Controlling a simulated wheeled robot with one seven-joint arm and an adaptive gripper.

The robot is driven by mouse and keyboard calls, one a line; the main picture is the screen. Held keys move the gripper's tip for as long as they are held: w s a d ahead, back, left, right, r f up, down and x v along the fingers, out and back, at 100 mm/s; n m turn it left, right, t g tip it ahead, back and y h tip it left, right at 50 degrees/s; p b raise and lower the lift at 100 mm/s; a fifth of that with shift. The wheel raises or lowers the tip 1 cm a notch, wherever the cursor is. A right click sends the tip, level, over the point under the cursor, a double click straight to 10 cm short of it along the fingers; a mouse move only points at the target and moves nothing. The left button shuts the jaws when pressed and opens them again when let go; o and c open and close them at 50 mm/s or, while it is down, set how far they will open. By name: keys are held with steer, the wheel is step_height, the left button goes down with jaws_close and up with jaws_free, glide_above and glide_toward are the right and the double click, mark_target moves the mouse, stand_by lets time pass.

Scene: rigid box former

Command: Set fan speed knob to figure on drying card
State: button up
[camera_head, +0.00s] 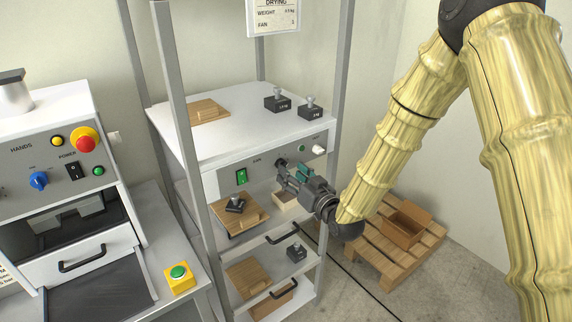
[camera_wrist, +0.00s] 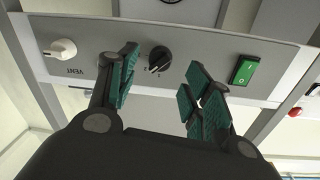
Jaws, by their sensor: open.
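The drying card (camera_head: 274,16) hangs at the top of the rack in the head view. It has a WEIGHT line and a FAN line; the FAN figure is small and looks like 5, but I cannot be sure. The black fan knob (camera_wrist: 159,58) with a white pointer mark is on the grey panel in the wrist view, which is upside down. My gripper (camera_wrist: 160,82) is open, with a green-padded finger on either side of the knob and none visibly touching it. In the head view my gripper (camera_head: 287,171) is at the panel front and partly hides the knob.
A white VENT knob (camera_wrist: 60,48) and a green rocker switch (camera_wrist: 243,70) flank the fan knob. Black weights (camera_head: 278,102) and a wooden board (camera_head: 207,111) lie on the white top. Rack posts (camera_head: 180,110) stand close by.

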steer(key=shift+p+x, duration=0.6)
steer(key=shift+x, duration=1.3)
steer(key=c, duration=1.1)
steer(key=shift+o, duration=0.2)
steer(key=shift+f+n+b, duration=0.2)
steer(key=shift+n+b, duration=0.1)
steer(key=shift+b, duration=0.4)
steer(key=shift+n+b, duration=4.2)
steer(key=shift+b, duration=1.45)
steer(key=shift+y, duration=0.3)
